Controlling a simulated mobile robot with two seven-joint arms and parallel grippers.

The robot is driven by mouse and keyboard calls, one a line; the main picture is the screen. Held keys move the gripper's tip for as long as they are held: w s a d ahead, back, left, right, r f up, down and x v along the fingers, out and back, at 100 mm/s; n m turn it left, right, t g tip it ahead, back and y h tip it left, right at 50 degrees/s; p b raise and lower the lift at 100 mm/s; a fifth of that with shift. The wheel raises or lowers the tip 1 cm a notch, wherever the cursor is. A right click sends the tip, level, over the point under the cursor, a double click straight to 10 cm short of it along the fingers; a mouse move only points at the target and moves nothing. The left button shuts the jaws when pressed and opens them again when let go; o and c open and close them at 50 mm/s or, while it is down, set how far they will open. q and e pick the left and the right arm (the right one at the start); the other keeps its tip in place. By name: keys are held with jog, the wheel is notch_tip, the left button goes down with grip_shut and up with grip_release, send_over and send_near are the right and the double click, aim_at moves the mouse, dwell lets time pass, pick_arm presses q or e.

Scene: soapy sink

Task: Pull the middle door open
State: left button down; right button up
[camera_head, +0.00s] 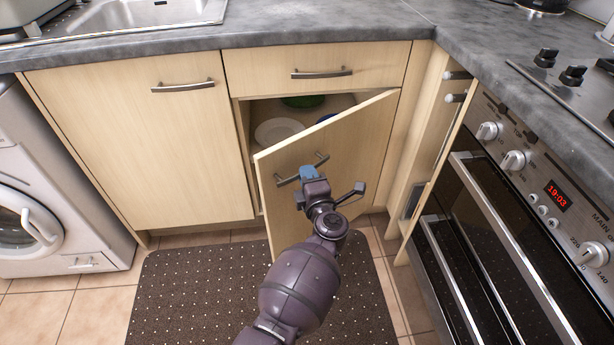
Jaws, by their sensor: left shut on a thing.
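The middle door (350,140) is a light wood cabinet door below a drawer. It stands partly open, swung out from its right edge. Its bar handle (288,181) is on the outer face near the free left edge. My left gripper (309,173) is at the handle and shut on it, covering its middle. Behind the door the cabinet interior shows a white dish (278,130) and part of a green bowl (302,101). My right gripper is not in view.
A closed drawer (318,71) is above the door and a closed cabinet door (140,120) is to the left. An oven (530,200) stands at right, a washing machine (40,200) at far left. A dark dotted mat (190,290) covers the floor in front.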

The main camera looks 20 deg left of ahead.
pick_arm(q)
jog(key=shift+s+d, duration=0.1)
jog(key=shift+d, duration=0.05)
dwell(0.4)
jog(key=c, duration=1.1)
grip_release()
